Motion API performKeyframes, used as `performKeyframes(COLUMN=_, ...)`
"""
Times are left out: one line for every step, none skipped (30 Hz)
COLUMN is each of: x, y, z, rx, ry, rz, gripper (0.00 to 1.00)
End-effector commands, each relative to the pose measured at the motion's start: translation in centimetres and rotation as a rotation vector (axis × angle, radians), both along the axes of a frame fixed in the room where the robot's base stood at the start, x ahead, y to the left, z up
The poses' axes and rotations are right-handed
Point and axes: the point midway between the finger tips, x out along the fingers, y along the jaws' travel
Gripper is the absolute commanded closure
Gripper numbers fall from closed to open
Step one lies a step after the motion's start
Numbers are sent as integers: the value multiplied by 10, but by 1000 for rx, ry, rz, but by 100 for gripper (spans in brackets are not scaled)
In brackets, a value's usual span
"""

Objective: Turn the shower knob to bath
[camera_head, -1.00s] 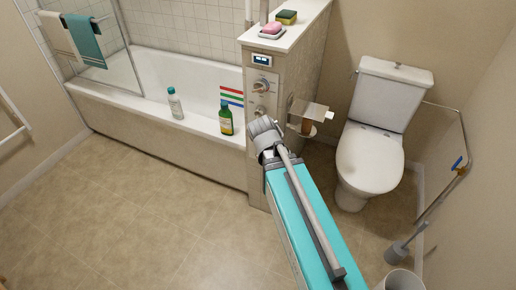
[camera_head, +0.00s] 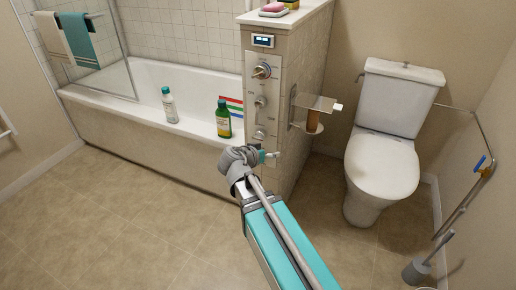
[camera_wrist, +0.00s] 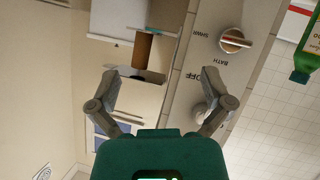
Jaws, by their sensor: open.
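The shower knob (camera_head: 259,134) is the lowest knob on the control panel, just above my gripper in the head view. In the wrist view, which is upside down, the shower knob (camera_wrist: 234,40) is round and metallic with a light bar across it. "SHWR" and "BATH" are printed beside it; I cannot tell which its bar points at. My gripper (camera_head: 270,155) is low in front of the panel, apart from the knob. In the wrist view my gripper (camera_wrist: 161,75) is open and empty, with the knob beyond and right of its fingers.
A middle knob (camera_head: 260,101) and a top dial (camera_head: 262,71) sit above. A paper holder (camera_head: 316,103) juts out on the right, before the toilet (camera_head: 382,165). A green bottle (camera_head: 223,120) and a white bottle (camera_head: 169,105) stand on the bathtub rim. Left floor is clear.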

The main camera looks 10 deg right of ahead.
Motion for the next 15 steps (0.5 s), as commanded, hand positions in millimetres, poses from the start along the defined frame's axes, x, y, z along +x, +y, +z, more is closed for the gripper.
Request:
performKeyframes(x=5, y=5, z=-15, rx=-14, ry=-38, rz=8, gripper=0)
performKeyframes(x=8, y=8, z=-17, rx=-19, ry=-62, rz=10, gripper=0)
performKeyframes(x=11, y=11, z=-20, rx=-28, ry=-93, rz=16, gripper=0)
performKeyframes(x=13, y=14, z=-22, rx=-35, ry=-116, rz=22, gripper=0)
performKeyframes(x=16, y=17, z=-24, rx=-42, ry=-140, rz=27, gripper=0)
performKeyframes(x=19, y=21, z=-27, rx=-50, ry=-171, rz=35, gripper=0)
performKeyframes(x=21, y=24, z=-29, rx=-54, ry=-194, rz=42, gripper=0)
performKeyframes(x=23, y=28, z=-31, rx=-60, ry=-218, rz=48, gripper=0)
performKeyframes(x=26, y=32, z=-34, rx=-67, ry=-247, rz=57, gripper=0)
performKeyframes(x=28, y=36, z=-36, rx=-72, ry=-270, rz=65, gripper=0)
performKeyframes(x=30, y=39, z=-38, rx=-76, ry=-293, rz=74, gripper=0)
performKeyframes(x=33, y=44, z=-41, rx=-80, ry=-322, rz=85, gripper=0)
performKeyframes(x=34, y=48, z=-42, rx=-85, ry=-342, rz=94, gripper=0)
performKeyframes(x=36, y=51, z=-44, rx=-88, ry=-363, rz=103, gripper=0)
performKeyframes(x=38, y=56, z=-46, rx=-91, ry=-388, rz=113, gripper=0)
